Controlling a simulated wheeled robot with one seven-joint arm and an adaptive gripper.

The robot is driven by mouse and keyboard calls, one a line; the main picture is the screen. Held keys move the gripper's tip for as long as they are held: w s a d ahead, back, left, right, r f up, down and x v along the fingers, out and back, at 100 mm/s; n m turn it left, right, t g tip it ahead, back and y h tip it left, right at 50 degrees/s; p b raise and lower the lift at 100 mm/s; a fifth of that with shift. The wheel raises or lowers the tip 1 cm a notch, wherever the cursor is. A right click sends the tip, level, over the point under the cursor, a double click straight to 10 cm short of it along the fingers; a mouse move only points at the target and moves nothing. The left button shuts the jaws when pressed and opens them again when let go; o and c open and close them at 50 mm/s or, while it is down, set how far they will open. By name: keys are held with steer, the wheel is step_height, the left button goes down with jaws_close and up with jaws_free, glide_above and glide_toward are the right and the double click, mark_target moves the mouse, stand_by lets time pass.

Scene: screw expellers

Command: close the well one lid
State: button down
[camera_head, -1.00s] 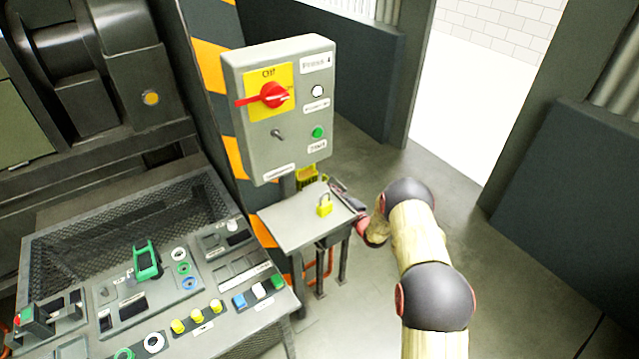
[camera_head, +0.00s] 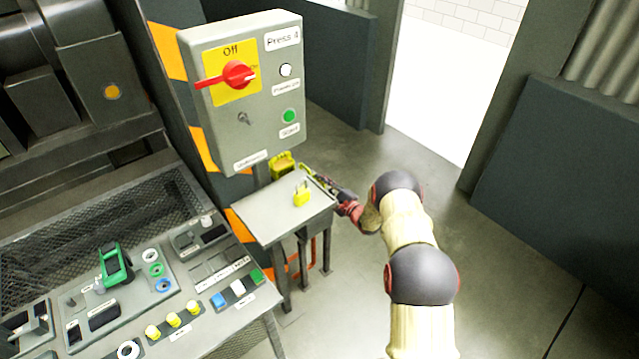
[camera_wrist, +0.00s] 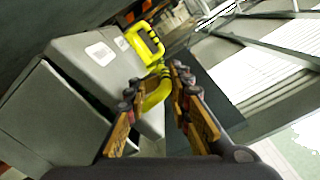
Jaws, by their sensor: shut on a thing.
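My gripper (camera_head: 326,183) is at the far right edge of a small grey stand (camera_head: 265,217) below the control box. In the wrist view my gripper (camera_wrist: 167,88) is shut on a curved yellow bar with dark stripes (camera_wrist: 157,92). A yellow frame-shaped piece (camera_wrist: 146,44) is just beyond the fingertips; I cannot tell if it is joined to the bar. A yellow piece (camera_head: 283,162) also shows behind the stand in the head view, beside a thin yellow strip near my fingers. No part is clearly recognisable as a lid or a well.
A control desk (camera_head: 190,275) with buttons is at the lower left. Dark wall panels (camera_head: 560,190) are at the right. Open floor lies between.

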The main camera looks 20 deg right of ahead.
steer(key=shift+w+d, duration=0.2)
steer(key=shift+d, duration=0.55)
steer(key=c, duration=1.9)
jaws_free()
steer(key=shift+s+d+f, duration=0.1)
steer(key=shift+s+f, duration=0.1)
steer(key=shift+s, duration=0.25)
steer(key=v, duration=0.7)
steer(key=a+v, duration=0.1)
steer(key=v, duration=0.3)
steer(key=shift+s, duration=0.2)
